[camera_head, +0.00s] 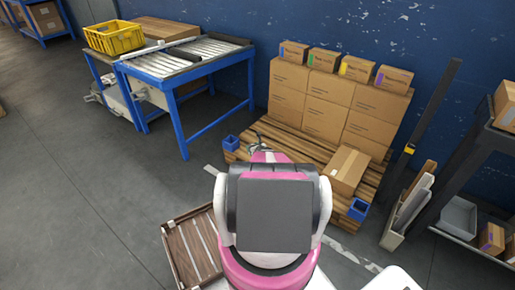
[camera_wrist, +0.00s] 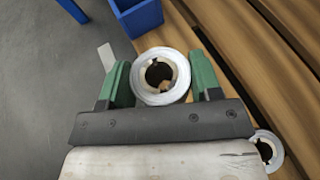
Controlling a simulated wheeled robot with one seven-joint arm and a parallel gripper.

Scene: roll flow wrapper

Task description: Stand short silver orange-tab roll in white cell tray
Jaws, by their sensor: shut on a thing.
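My gripper (camera_wrist: 157,70) has its two green fingers shut on a silver roll (camera_wrist: 178,92) in the wrist view. I see the roll end-on, with a dark hollow core and a small tan-orange bit inside it. Its length and any tab on its side are hidden. The roll shows over the edge of the wooden pallet. In the head view my gripper is mostly hidden by my own arm near the pallet's left corner. I cannot make out a white cell tray in either view.
A second silver roll (camera_wrist: 277,148) shows at the lower right over the pallet slats (camera_wrist: 230,40). A blue corner block (camera_wrist: 138,17) is close ahead. Stacked cartons (camera_head: 325,105) fill the pallet's back. A brown slatted tray (camera_head: 190,250) lies left of me. A blue-framed roller table (camera_head: 185,60) stands behind.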

